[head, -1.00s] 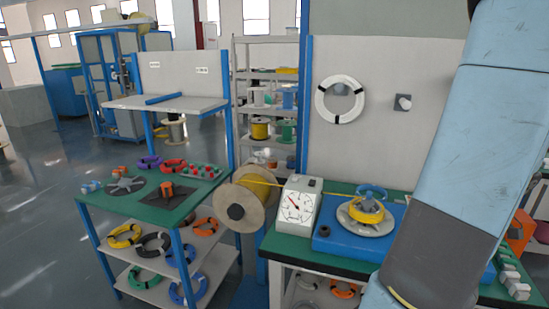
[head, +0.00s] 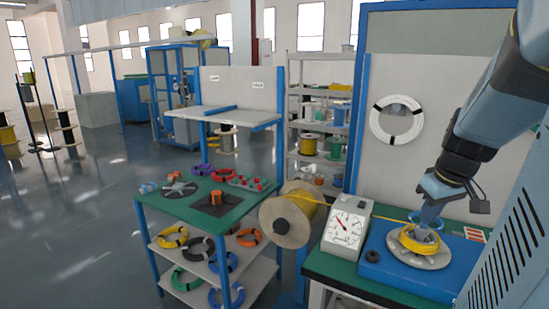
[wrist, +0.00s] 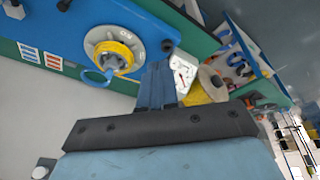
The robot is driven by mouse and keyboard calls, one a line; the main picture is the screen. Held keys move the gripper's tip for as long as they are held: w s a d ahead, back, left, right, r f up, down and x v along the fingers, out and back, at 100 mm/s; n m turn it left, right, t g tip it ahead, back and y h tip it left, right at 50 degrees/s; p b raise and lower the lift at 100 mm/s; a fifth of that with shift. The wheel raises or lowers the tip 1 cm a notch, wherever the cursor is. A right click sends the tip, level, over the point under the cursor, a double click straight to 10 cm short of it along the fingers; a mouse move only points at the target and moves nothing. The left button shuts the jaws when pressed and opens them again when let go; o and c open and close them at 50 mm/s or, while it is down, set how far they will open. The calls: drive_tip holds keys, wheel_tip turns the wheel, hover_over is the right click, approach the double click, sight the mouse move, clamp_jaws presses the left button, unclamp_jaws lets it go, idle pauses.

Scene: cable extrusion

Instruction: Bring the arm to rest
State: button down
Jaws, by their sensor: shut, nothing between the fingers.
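In the wrist view my gripper's fingers (wrist: 157,82) lie together, apart from the winder disc. The winder is a blue base (head: 398,272) with a pale round disc (head: 402,256) carrying a yellow cable coil (head: 410,243). A blue ring handle (wrist: 95,78) shows beside the coil in the wrist view. My arm comes in from the right edge.
A dial gauge (head: 346,228) and a large cable spool (head: 287,221) stand left of the winder. A green-topped cart (head: 235,216) with coils is further left. A white coil (head: 377,120) hangs on the back panel (head: 390,165). Open floor (head: 80,230) lies at the left.

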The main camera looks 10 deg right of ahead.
drive_tip(key=s+a+r+t, duration=0.1)
drive_tip(key=s+a+r, duration=0.2)
drive_tip(key=a, duration=0.5)
drive_tip(key=s+a+r+m+t, duration=0.1)
drive_tip(key=s+a+r, duration=0.2)
drive_tip(key=a, duration=0.5)
drive_tip(key=shift+s+a+r+m, duration=0.3)
drive_tip(key=shift+s+r, duration=0.1)
drive_tip(key=shift+r, duration=0.1)
drive_tip(key=shift+d, duration=0.1)
